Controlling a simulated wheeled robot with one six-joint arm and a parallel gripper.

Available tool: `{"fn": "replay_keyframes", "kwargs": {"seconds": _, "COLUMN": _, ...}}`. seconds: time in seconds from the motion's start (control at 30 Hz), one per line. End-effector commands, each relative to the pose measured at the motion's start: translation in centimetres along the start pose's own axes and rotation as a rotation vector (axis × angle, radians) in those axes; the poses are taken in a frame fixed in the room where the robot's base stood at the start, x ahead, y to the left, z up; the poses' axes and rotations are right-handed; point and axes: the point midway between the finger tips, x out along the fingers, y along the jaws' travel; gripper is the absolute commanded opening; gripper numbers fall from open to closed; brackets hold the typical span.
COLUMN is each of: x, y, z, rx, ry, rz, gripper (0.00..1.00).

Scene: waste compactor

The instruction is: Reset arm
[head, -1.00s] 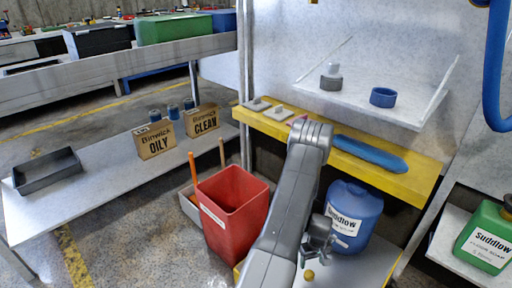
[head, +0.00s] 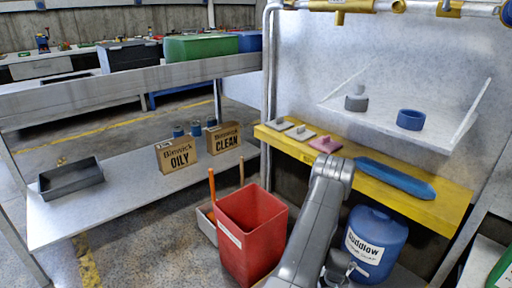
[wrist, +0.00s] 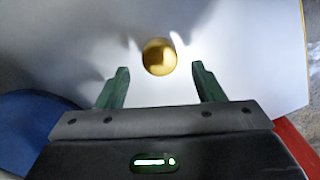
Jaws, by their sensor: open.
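My arm (head: 312,215) reaches up from the bottom of the head view and bends down at its elbow. My gripper shows in the wrist view (wrist: 155,88) with two green fingers apart and nothing between them. A round gold knob or ball (wrist: 159,56) lies beyond the fingertips over a white surface; I cannot tell how far off it is. In the head view my gripper (head: 338,272) is low, in front of the blue jug, and partly cut off by the bottom edge.
A red bin (head: 250,235) stands left of my arm. A blue jug (head: 373,243) stands to its right. A yellow shelf (head: 440,205) holds a blue tray (head: 395,177) and small pads behind the arm. A grey table (head: 95,212) with Oily (head: 177,154) and Clean (head: 222,138) boxes is at left.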

Motion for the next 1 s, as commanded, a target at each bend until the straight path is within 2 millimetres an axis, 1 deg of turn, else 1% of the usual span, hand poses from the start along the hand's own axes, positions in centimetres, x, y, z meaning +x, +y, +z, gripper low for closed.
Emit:
{"fn": "replay_keyframes", "kwargs": {"seconds": 0.17, "x": 0.1, "y": 0.0, "z": 0.0, "rx": 0.000, "ry": 0.000, "rz": 0.000, "gripper": 0.62}}
{"fn": "replay_keyframes", "kwargs": {"seconds": 0.27, "x": 0.5, "y": 0.0, "z": 0.0, "rx": 0.000, "ry": 0.000, "rz": 0.000, "gripper": 0.62}}
{"fn": "replay_keyframes", "kwargs": {"seconds": 0.37, "x": 1.6, "y": 0.0, "z": 0.0, "rx": 0.000, "ry": 0.000, "rz": 0.000, "gripper": 0.62}}
{"fn": "replay_keyframes", "kwargs": {"seconds": 0.5, "x": 4.1, "y": 0.0, "z": 0.1, "rx": 0.000, "ry": -0.001, "rz": -0.001, "gripper": 0.62}}
{"fn": "replay_keyframes", "kwargs": {"seconds": 0.53, "x": 2.6, "y": 0.1, "z": -0.1, "rx": 0.000, "ry": 0.003, "rz": 0.002, "gripper": 0.62}}
{"fn": "replay_keyframes", "kwargs": {"seconds": 0.6, "x": 0.7, "y": 0.1, "z": -0.1, "rx": 0.000, "ry": 0.003, "rz": 0.003, "gripper": 0.62}}
{"fn": "replay_keyframes", "kwargs": {"seconds": 1.0, "x": -7.3, "y": 0.0, "z": -0.1, "rx": 0.000, "ry": 0.002, "rz": 0.001, "gripper": 0.62}}
